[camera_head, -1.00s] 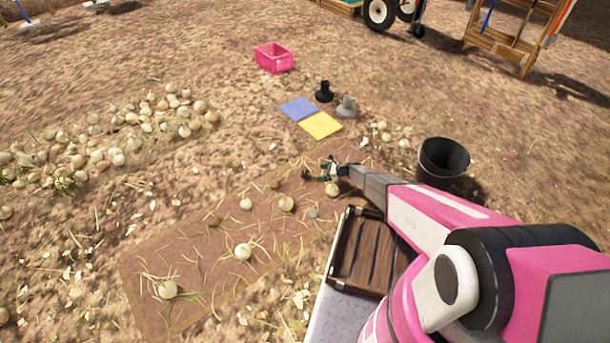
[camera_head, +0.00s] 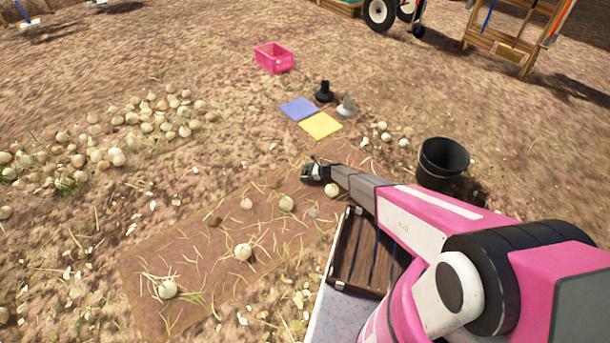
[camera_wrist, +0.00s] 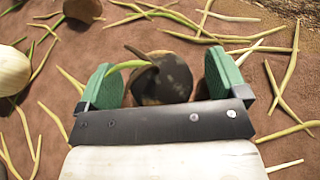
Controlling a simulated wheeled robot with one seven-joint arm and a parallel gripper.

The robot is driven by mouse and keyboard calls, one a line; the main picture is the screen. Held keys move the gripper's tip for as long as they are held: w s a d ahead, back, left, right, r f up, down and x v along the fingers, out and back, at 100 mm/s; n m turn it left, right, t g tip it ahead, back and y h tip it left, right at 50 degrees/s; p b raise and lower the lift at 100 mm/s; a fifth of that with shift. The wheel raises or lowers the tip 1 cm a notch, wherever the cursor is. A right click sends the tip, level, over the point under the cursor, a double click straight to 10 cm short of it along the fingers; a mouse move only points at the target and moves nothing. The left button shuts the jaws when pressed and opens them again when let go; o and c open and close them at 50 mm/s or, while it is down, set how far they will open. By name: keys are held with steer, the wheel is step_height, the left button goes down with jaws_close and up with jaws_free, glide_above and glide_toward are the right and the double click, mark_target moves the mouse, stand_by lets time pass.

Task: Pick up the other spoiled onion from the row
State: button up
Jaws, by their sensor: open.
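In the wrist view, a dark, blotchy brown onion (camera_wrist: 163,80) with a bent yellow-green stem lies on the brown soil strip. My gripper (camera_wrist: 166,85) is open, with its green-padded fingers on either side of this onion; a small gap shows at the left finger, and I cannot tell whether the right finger touches. In the head view my gripper (camera_head: 313,172) is low over the far end of the strip (camera_head: 215,280), and it hides the dark onion there. A pale onion (camera_head: 331,190) lies just in front of it.
Other pale onions, such as this one (camera_head: 243,251), lie along the row with loose stems. A black bucket (camera_head: 442,160) stands to the right. A pink crate (camera_head: 273,58), a blue mat (camera_head: 299,109) and a yellow mat (camera_head: 320,125) lie beyond. A wooden crate (camera_head: 350,255) is nearer.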

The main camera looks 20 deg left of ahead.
steer(key=shift+a, duration=0.2)
steer(key=shift+c, duration=0.3)
steer(key=c, duration=0.9)
